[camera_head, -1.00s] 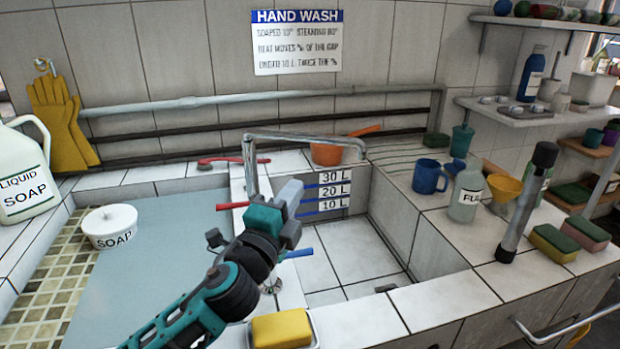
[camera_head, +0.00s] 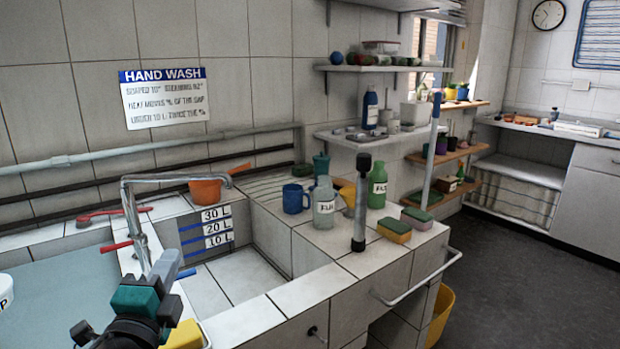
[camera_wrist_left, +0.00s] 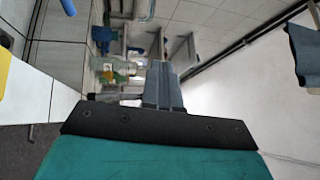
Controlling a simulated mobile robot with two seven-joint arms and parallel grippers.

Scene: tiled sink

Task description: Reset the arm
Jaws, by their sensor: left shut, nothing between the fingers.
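My left gripper (camera_head: 172,268) is at the lower left of the head view, in front of the faucet (camera_head: 140,215) and near the left edge of the tiled sink basin (camera_head: 232,285). Its fingers are together and hold nothing. In the left wrist view the closed grey fingers (camera_wrist_left: 162,88) point away from the camera, with blurred bottles and shelves beyond them. My right gripper does not show in either view.
A yellow sponge (camera_head: 183,336) lies just beside my left arm. Open floor (camera_head: 520,270) lies to the right.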

